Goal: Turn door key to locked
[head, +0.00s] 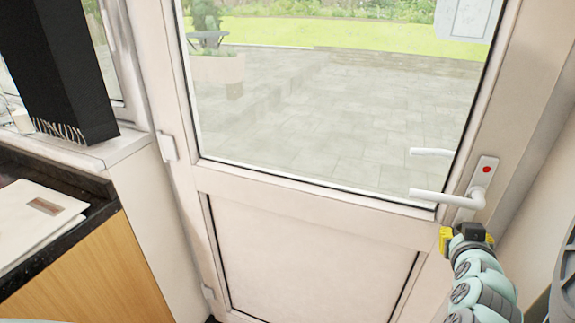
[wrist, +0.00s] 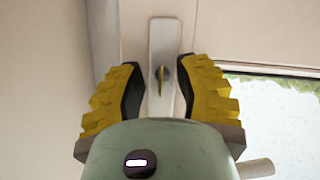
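The white door (head: 310,187) has a glass upper pane and appears closed. Its long white handle plate (head: 483,180) carries a red dot and a lever handle (head: 435,197) pointing left. My gripper (head: 465,234), with yellow and black fingers, is at the plate's lower end, just below the lever. In the wrist view my gripper (wrist: 160,72) is open, with one finger on each side of the plate (wrist: 165,40). The small key (wrist: 161,78) sits between the fingers, its thin bow running up and down in the picture. Gaps show on both sides. The key is hidden in the head view.
A dark counter (head: 100,187) with pale folders (head: 35,222) stands at the left. A black box (head: 62,70) stands on the window sill. Part of the lever (wrist: 256,169) shows near my gripper's lower right in the wrist view.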

